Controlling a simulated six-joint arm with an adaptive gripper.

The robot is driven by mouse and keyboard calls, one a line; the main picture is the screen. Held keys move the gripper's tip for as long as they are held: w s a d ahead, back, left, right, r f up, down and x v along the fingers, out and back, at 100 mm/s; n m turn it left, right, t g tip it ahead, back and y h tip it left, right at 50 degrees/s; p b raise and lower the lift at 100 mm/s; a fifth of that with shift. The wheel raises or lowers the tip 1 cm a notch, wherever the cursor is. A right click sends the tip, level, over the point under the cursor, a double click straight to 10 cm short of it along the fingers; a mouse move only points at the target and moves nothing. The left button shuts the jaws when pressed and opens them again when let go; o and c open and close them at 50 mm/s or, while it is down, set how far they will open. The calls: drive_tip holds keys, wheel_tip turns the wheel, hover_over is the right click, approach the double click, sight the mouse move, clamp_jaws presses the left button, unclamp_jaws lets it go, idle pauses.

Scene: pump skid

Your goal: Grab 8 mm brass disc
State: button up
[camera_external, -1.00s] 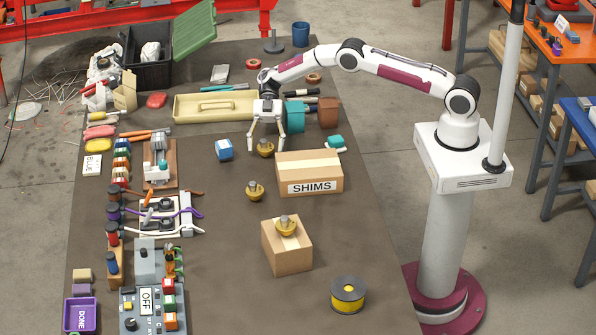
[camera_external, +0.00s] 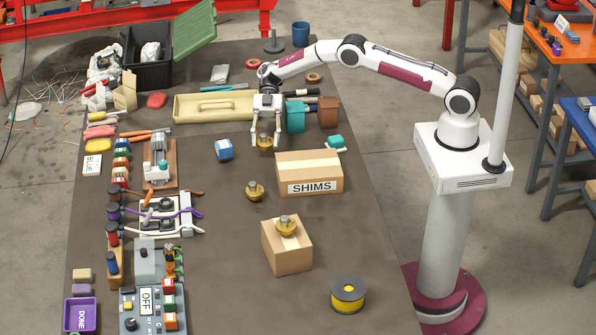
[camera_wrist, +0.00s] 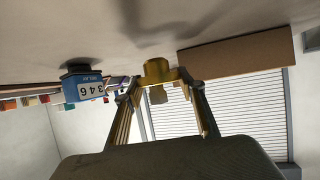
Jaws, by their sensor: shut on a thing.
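My gripper (camera_external: 266,144) is shut on a brass disc (camera_external: 264,139) with a knob, left of the SHIMS box. In the wrist view the disc (camera_wrist: 158,70) sits between my two fingertips (camera_wrist: 160,80). A second brass disc (camera_external: 254,193) stands on the dark mat, nearer the camera. A third brass disc (camera_external: 286,227) sits on top of a small cardboard box (camera_external: 288,254). No size marking is readable on any disc. I cannot tell whether the held disc is clear of the mat.
The SHIMS box (camera_external: 310,165) is close on the right, also in the wrist view (camera_wrist: 235,55). A blue relay block (camera_external: 224,149) stands to the left, also in the wrist view (camera_wrist: 84,88). The mat's front middle is clear.

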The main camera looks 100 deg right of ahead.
sight(265, 135)
wheel_tip(265, 135, up, 8)
drive_tip(key=shift+f, duration=0.1)
idle(0.6)
